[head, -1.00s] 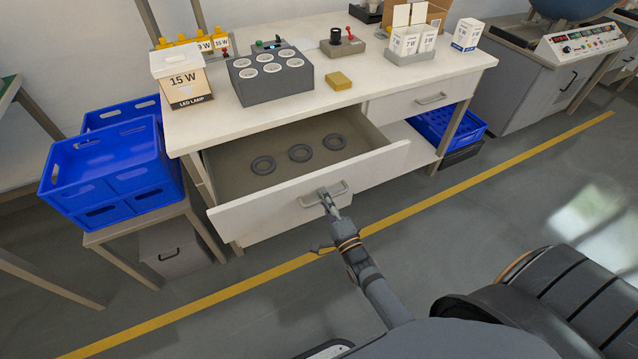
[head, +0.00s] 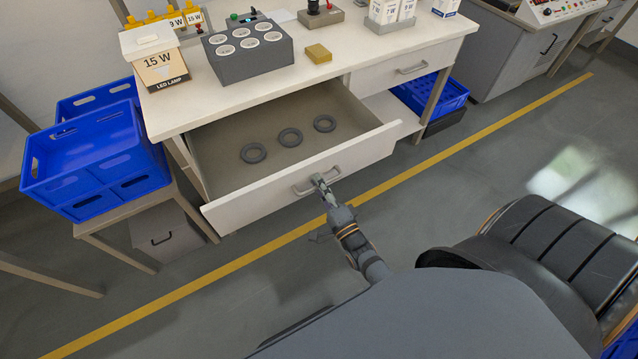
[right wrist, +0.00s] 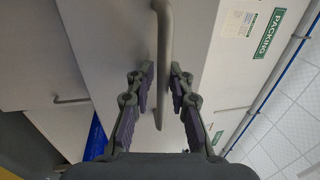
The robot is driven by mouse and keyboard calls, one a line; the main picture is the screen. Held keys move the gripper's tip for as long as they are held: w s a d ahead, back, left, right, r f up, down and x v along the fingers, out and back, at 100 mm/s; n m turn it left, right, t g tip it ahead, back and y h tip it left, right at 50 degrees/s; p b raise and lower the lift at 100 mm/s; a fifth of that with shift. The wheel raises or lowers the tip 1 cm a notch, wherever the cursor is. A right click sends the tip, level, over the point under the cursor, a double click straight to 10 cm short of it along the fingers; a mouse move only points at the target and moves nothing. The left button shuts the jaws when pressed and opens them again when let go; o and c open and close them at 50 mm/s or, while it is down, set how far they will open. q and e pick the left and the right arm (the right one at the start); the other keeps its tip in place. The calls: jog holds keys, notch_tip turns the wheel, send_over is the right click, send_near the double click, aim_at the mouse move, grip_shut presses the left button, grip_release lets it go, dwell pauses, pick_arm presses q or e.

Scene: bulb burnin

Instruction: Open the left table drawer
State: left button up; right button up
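The left table drawer (head: 235,197) is pulled well out of the white workbench, and its inside shows. Three dark grey rings lie in it: a left ring (head: 244,155), a middle ring (head: 281,140) and a right ring (head: 315,125). My right gripper (head: 322,182) is at the drawer's grey bar handle (head: 302,191). In the right wrist view, the fingers (right wrist: 162,75) close in on both sides of the handle bar (right wrist: 163,35), which runs between the fingertips. My left gripper is not seen.
The workbench top (head: 210,98) carries a lamp box (head: 158,67), a grey socket block (head: 245,62) and a yellow block (head: 318,54). A closed right drawer (head: 385,72) is beside the open one. Blue crates (head: 95,165) stand at the left. Floor in front is clear.

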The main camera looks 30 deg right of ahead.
jog(key=shift+s, duration=0.1)
jog(key=s+f, duration=0.2)
jog(key=s, duration=0.9)
jog(key=shift+s+d, duration=0.2)
jog(key=shift+s, duration=0.1)
jog(key=shift+f, duration=0.1)
jog(key=s+d+f+n+g+p, duration=0.1)
jog(key=s+f+n+g+p, duration=0.3)
jog(key=f, duration=0.6)
jog(key=s+d+f+n+g+p, duration=0.25)
jog(key=f+n+g, duration=0.3)
jog(key=f, duration=0.35)
jog(key=s+d+f+n+g+p, duration=0.1)
jog(key=s+f+n+g, duration=0.3)
jog(key=s, duration=0.4)
jog(key=s+d+f+n+g+h+p, duration=0.1)
jog(key=s+f+n+g+p, duration=0.2)
jog(key=s, duration=0.6)
notch_tip(320, 180, down, 2)
jog(key=shift+s+f+n+g, duration=0.1)
jog(key=shift+s+n+g, duration=0.15)
jog(key=shift+n+g, duration=0.7)
